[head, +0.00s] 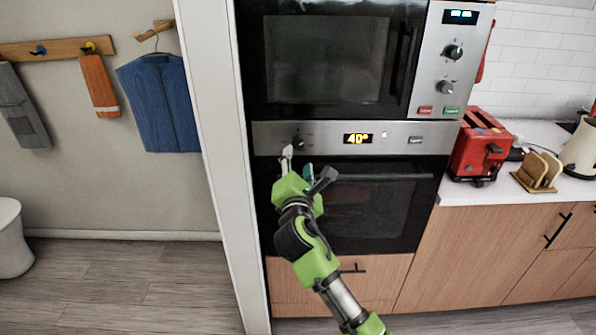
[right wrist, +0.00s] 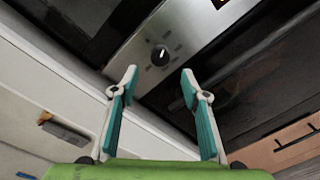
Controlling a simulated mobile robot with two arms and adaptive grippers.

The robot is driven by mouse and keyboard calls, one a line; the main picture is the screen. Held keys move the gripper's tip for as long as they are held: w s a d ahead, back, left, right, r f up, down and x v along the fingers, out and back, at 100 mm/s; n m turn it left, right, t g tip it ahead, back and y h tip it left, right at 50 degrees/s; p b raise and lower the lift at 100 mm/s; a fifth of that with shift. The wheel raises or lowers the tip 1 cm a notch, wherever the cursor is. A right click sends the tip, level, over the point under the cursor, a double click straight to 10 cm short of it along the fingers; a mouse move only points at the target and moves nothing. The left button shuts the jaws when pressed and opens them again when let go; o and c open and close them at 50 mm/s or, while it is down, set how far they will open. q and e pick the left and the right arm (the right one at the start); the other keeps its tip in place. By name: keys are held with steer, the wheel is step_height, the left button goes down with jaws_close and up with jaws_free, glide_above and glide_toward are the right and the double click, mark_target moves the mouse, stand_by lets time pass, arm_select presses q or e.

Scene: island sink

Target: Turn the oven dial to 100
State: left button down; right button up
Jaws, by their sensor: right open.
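The oven dial (right wrist: 160,55) is a black round knob with a white mark on the silver control panel (head: 378,140). In the head view the dial (head: 299,141) sits at the panel's left, just above my right gripper (head: 298,160). The oven display (head: 358,139) reads 40° in yellow. My right gripper (right wrist: 158,75) is open, its two fingertips on either side of the dial in the wrist picture and pointing at the panel. Nothing is between the fingers. I cannot tell how far the tips are from the panel. My left gripper is not in view.
A microwave (head: 335,62) with its own knobs is above the oven. The oven door handle (head: 385,177) runs below the panel. A white wall edge (head: 222,140) stands close at left. A red toaster (head: 478,145) is on the counter at right.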

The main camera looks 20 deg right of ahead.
steer(key=v, duration=0.4)
